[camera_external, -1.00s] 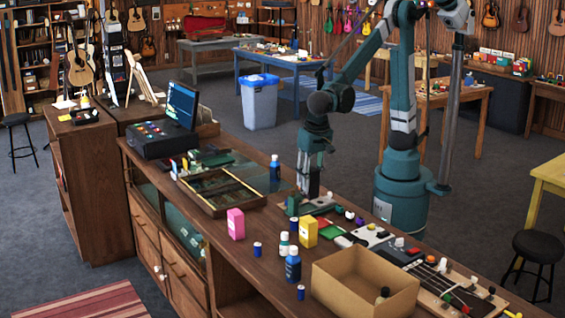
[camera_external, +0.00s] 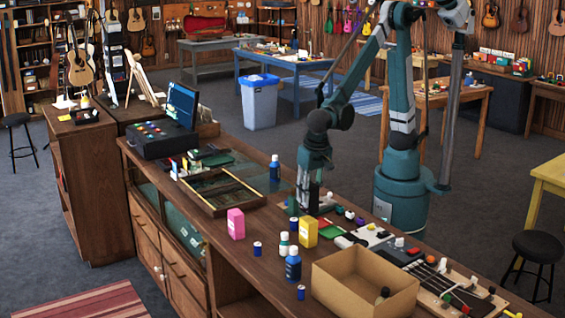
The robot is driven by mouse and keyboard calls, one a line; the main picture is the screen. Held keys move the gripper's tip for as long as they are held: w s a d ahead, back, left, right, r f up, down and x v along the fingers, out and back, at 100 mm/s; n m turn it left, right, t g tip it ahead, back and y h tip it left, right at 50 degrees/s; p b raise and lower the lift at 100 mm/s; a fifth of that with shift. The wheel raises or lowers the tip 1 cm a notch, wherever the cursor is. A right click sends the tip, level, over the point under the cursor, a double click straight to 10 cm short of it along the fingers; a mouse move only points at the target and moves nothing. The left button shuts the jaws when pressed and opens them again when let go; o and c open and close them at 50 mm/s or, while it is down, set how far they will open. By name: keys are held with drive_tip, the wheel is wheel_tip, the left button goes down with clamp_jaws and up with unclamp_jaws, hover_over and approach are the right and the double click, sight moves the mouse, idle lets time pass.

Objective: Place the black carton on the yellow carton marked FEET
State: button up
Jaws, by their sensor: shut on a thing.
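The yellow carton (camera_external: 308,232) stands upright on the wooden counter, left of the open cardboard box. My gripper (camera_external: 308,207) points down just behind it, low over the counter and apart from it. It is shut on a small dark thing, which seems to be the black carton; the fingers and the small size hide most of it. The marking FEET is too small to read.
A pink carton (camera_external: 236,223), a blue bottle (camera_external: 293,264) and small blue cans stand near the yellow carton. The cardboard box (camera_external: 345,290) is at front right. A shallow divided case (camera_external: 237,205) lies left. Small items crowd the counter right of my gripper.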

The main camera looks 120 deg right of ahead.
drive_tip(key=shift+f, duration=1.55)
drive_tip(key=shift+f, duration=0.15)
drive_tip(key=o, duration=1)
drive_tip(key=shift+r, duration=0.2)
drive_tip(key=shift+a+r, duration=0.3)
drive_tip(key=shift+r, duration=1.65)
drive_tip(key=shift+a+r, duration=0.3)
drive_tip(key=shift+r, duration=1.7)
drive_tip(key=shift+a+r, duration=0.3)
drive_tip(key=shift+r, duration=1.65)
drive_tip(key=shift+s+d, duration=0.1)
